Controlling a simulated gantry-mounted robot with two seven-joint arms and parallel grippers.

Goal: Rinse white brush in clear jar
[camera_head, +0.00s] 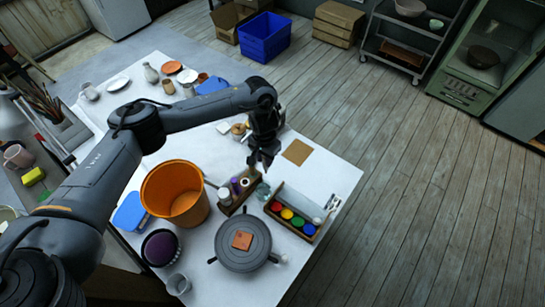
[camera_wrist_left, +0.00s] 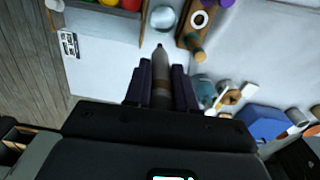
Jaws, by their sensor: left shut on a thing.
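My left gripper (camera_head: 263,162) is above the white table, just behind a small clear jar (camera_head: 262,190). In the left wrist view its fingers (camera_wrist_left: 160,85) are shut on a slim brush (camera_wrist_left: 160,72), which looks greyish there with a dark tip. The tip points toward the clear jar (camera_wrist_left: 163,18) and shows apart from it in the picture. The height of the tip over the jar is hard to tell. In the head view the brush is too small and dark to make out clearly. My right gripper is in neither view.
A wooden holder with bottles (camera_head: 229,209) stands left of the jar, and a paint tray (camera_head: 301,228) with coloured pots to its right. A grey turntable (camera_head: 243,259) is in front. An orange bucket (camera_head: 174,190) stands further left. The table's right edge is fairly clear.

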